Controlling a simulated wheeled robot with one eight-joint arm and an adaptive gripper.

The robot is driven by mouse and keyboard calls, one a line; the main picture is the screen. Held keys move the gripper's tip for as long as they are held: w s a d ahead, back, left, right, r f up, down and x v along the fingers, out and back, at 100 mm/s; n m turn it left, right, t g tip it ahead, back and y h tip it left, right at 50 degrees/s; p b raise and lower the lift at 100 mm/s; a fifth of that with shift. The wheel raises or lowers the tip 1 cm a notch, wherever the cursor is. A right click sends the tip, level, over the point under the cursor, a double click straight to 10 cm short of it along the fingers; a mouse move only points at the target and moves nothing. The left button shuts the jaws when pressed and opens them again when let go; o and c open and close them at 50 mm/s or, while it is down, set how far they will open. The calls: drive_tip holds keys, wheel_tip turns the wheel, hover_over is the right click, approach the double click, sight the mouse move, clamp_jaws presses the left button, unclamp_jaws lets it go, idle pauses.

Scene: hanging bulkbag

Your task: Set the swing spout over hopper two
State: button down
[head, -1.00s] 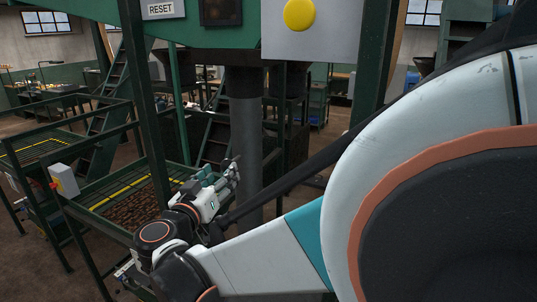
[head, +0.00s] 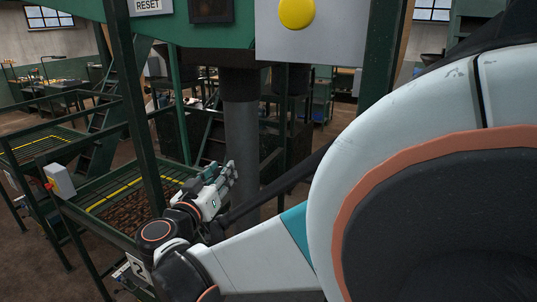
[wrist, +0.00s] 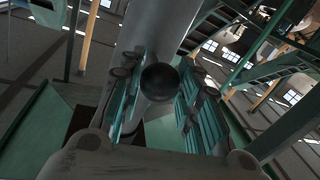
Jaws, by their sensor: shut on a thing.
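The swing spout (head: 241,135) is a grey pipe hanging below the green machine in the head view. It passes behind and to the right of my gripper (head: 230,172). In the wrist view, my gripper (wrist: 160,95) has its teal fingers on either side of a dark round knob (wrist: 160,80), with the pale spout pipe (wrist: 162,35) behind it. The fingers are shut on this knob, though the contact is partly hidden. Hopper two (head: 88,206), with a "2" plate, is a green-framed bin holding brown material at the lower left. The spout's lower end is hidden by my arm.
Another hopper (head: 35,148) with a yellow stripe lies farther left. A green post (head: 137,110) stands between the camera and the hoppers. A grey panel with a yellow button (head: 296,12) hangs at the top. A grey box (head: 60,180) sits at hopper two's left corner.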

drive_tip(key=shift+w+a+m+b, duration=0.15)
drive_tip(key=shift+a+m+b, duration=0.15)
drive_tip(key=shift+a, duration=0.2)
drive_tip(key=w+a+r+m+h+b, duration=0.1)
drive_tip(key=w+a+r+m, duration=0.2)
drive_tip(key=a, duration=0.5)
drive_tip(key=w+a+r+m+t+b, duration=0.1)
drive_tip(key=w+a+r+m+b, duration=0.1)
drive_tip(key=a+r+m, duration=0.4)
drive_tip(key=shift+w+a+m+t+h, duration=0.35)
drive_tip(key=shift+w+a+m, duration=0.25)
drive_tip(key=shift+w+a, duration=0.4)
drive_tip(key=shift+s+a+r, duration=0.1)
drive_tip(key=shift+s, duration=0.05)
drive_tip(key=c, duration=1.2)
unclamp_jaws()
drive_tip(key=shift+a, duration=0.1)
drive_tip(key=shift+o, duration=0.2)
drive_tip(key=shift+s, duration=0.1)
